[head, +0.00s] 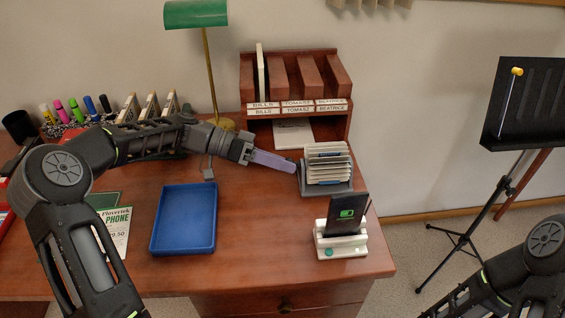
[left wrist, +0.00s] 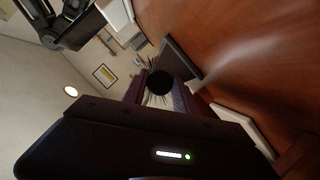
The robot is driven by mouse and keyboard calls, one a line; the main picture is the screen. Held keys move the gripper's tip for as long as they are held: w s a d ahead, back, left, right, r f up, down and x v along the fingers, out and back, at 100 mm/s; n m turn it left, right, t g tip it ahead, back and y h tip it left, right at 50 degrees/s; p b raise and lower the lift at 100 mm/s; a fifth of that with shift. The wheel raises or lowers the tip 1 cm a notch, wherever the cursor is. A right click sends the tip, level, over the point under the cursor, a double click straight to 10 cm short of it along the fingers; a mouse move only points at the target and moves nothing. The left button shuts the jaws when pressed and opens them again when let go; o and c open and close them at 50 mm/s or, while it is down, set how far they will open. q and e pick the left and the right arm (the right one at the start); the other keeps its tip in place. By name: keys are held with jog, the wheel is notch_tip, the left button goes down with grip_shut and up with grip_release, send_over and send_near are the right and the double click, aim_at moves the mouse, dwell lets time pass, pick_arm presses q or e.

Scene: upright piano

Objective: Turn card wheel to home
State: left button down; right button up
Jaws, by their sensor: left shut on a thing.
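The card wheel (head: 327,163), a rotary file of white cards in a grey stand, sits on the desk right of centre. My left gripper (head: 291,166) reaches in from the left with its purple fingers at the wheel's left side. In the left wrist view a round black knob (left wrist: 160,83) shows between the fingers, with card edges fanning out around it. The left gripper is shut on this knob. The fingertips hide the knob in the head view. My right arm shows at the lower right of the head view, but its gripper is out of the picture.
A phone on a white stand (head: 342,238) stands just in front of the card wheel. A red-brown letter rack (head: 297,85) is behind it. A blue tray (head: 184,218) lies to the left, and a green lamp (head: 196,14) stands behind my left arm. A music stand (head: 525,105) is at right.

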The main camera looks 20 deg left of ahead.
pick_arm(q)
jog(key=c, duration=1)
grip_release()
jog(key=shift+v, duration=3.95)
